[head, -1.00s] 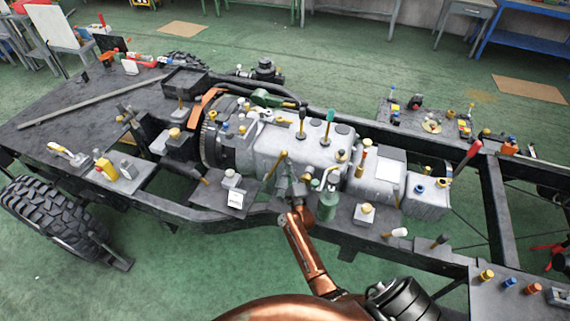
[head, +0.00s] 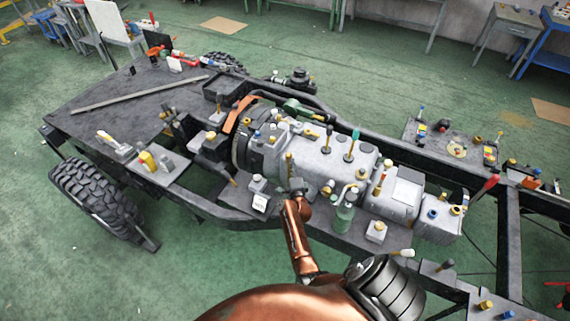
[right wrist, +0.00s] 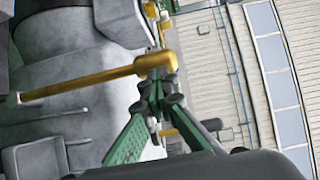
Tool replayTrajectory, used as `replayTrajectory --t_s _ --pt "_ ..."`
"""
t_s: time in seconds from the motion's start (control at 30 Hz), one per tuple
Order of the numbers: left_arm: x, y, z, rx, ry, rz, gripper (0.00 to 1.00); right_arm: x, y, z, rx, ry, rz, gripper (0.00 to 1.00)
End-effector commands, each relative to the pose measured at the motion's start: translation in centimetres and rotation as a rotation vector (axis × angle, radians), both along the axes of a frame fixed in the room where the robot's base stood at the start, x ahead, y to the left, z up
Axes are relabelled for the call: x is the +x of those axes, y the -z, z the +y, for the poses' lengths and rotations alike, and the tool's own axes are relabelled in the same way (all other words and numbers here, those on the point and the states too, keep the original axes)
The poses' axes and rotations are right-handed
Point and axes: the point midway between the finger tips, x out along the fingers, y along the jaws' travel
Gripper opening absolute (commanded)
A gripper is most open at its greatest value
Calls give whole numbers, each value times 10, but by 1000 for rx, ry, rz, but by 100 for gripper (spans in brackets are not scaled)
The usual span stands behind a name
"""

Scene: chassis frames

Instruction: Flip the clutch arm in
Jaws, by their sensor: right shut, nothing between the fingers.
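The clutch arm appears to be the yellow lever (head: 289,166) on the near side of the grey gearbox housing (head: 318,158). In the right wrist view the brass-yellow lever (right wrist: 100,80) reaches from the housing to a thick rounded end at my fingertips. My right gripper (head: 297,186) is beside this lever in the head view. In the right wrist view its green fingers (right wrist: 157,82) are together at the lever's rounded end, with nothing gripped between them. They look to be against or very near it; exact contact is unclear. My left gripper is not in view.
A green bottle-like part (head: 343,217) and a yellow-topped block (head: 376,231) stand just right of my right gripper. Several levers rise from the housing. The chassis rail (head: 225,212) runs along the near side.

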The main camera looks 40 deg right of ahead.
Motion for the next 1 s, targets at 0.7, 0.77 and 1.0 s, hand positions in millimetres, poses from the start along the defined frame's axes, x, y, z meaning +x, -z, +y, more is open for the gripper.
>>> replayTrajectory --t_s 0.7,0.77,1.0 --pt "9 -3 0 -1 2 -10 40 18 -2 3 1 7 -5 0" --pt "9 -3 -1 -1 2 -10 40 18 -2 4 1 6 -5 0" --pt "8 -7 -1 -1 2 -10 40 13 -4 4 3 3 -4 0"
